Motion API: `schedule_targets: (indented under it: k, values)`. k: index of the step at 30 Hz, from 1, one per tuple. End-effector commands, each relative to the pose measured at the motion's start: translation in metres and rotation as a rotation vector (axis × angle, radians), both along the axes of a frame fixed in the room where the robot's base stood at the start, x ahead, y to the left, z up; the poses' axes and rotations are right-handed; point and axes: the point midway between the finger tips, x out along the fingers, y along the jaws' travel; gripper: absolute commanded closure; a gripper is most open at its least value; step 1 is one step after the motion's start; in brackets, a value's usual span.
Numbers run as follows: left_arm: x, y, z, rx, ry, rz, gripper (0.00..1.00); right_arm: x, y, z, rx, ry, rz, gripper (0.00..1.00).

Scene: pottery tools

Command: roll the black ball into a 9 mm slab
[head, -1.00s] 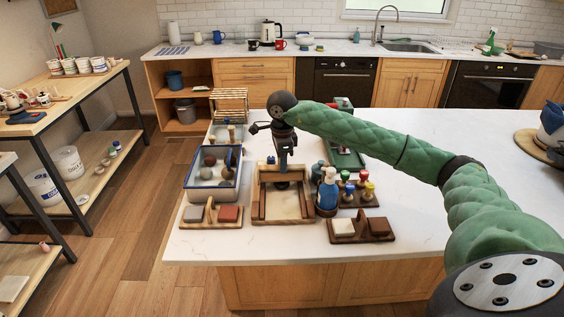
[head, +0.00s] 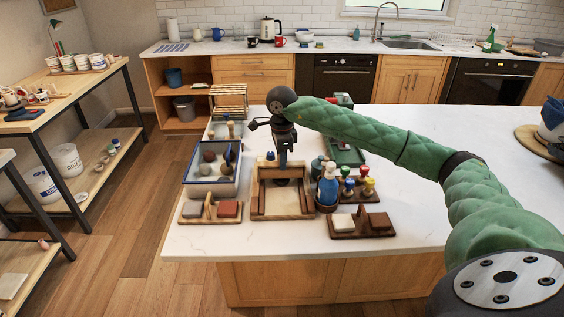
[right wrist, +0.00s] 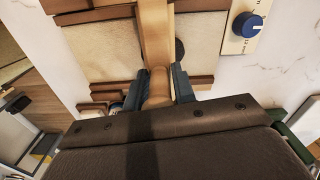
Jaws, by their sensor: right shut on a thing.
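A wooden frame with a pale canvas board (head: 302,203) lies on the white worktop. It also fills the top of the right wrist view (right wrist: 103,50). A dark round thing, likely the black ball (right wrist: 180,50), shows partly behind a wooden rolling pin (right wrist: 156,35). My right gripper (right wrist: 159,88) is shut on the pin's rounded handle, one finger on each side. A blue dial (right wrist: 247,25) sits beside the board. My left gripper is not in view.
A blue-rimmed tray with several balls (head: 238,178) stands left of the frame. A blue spray bottle (head: 328,186) and knobbed tools (head: 368,188) stand close on the right. Block holders (head: 229,209) (head: 379,221) sit in front on both sides.

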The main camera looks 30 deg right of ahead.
Motion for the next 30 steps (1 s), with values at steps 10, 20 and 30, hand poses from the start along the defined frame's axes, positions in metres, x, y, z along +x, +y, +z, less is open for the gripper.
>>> schedule_targets:
  k: [10,20,30]
  values:
    - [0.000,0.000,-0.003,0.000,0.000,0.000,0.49,0.003,-0.002,-0.003,-0.001,0.004,0.000,1.00]
    - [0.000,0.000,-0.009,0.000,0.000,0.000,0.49,0.013,-0.008,-0.005,-0.001,0.003,-0.001,1.00]
    - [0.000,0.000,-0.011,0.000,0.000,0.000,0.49,0.019,-0.012,-0.004,-0.001,0.004,0.000,1.00]
